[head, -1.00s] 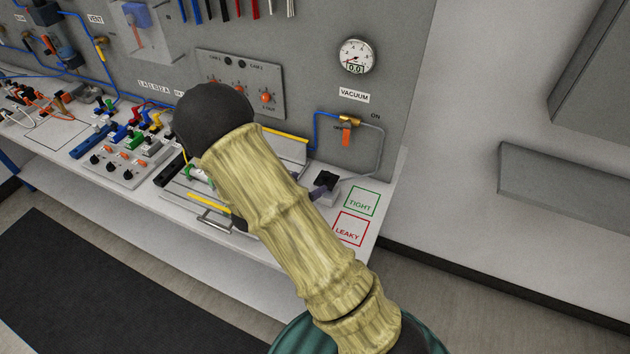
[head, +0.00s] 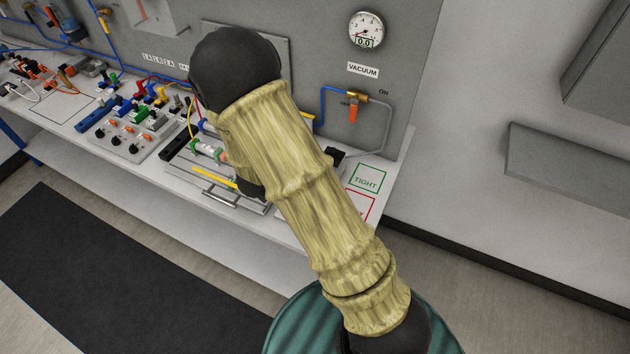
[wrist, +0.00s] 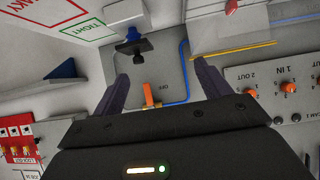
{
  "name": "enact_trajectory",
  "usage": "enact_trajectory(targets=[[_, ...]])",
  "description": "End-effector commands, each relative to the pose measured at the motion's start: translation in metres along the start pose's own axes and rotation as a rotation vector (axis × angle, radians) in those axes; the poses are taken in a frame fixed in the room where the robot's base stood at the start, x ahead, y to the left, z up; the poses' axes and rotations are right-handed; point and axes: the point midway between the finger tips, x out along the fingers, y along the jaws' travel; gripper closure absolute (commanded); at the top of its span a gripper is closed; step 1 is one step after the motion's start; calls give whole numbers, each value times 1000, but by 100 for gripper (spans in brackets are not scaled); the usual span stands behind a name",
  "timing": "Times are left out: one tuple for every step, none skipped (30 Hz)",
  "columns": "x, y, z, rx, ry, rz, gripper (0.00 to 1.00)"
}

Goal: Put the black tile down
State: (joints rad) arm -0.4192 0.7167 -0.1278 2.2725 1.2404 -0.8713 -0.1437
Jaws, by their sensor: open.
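A small black block (head: 335,155), which I take to be the black tile, shows on the bench in the head view, partly hidden behind my arm. In the wrist view a dark piece (wrist: 135,46) with a blue part lies beyond the left fingertip; I cannot tell if it is the tile. My gripper (wrist: 161,69) is open, with nothing visible between its fingers. In the head view my arm hides it. The green TIGHT square (head: 368,179) looks empty. The red LEAKY square (head: 360,207) is partly covered by my arm.
The grey panel carries a vacuum gauge (head: 366,30) reading 0.0 and a valve with an orange handle (head: 352,112). Bent pipes run just above the bench. Left of my arm are a clear tube with green ends (head: 207,149) and a switch box (head: 128,139).

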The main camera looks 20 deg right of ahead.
Motion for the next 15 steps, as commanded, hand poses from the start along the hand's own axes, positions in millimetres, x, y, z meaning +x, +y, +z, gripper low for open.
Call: enact_trajectory(targets=[[-5, -4, -6, 1, -58, -60, 24], [-9, -8, -8, -5, -98, -102, 24], [-15, -11, -9, -18, -153, -158, 24], [-21, -12, -11, -31, -193, -198, 24], [-28, -14, -11, -49, -231, -239, 24], [-37, -14, -13, -74, -281, -288, 24], [-45, -13, -13, -97, -317, -324, 24], [-53, -11, -13, -121, -352, -357, 24], [-64, -7, -14, -158, -396, -397, 24], [-73, -2, -13, -188, -429, -424, 24], [-81, 3, -14, -220, -459, -449, 24], [-93, 12, -13, -266, -499, -476, 24], [-101, 20, -12, -304, -527, -494, 24], [-110, 29, -12, -343, -554, -509, 24], [-120, 42, -11, -398, -587, -522, 24]])
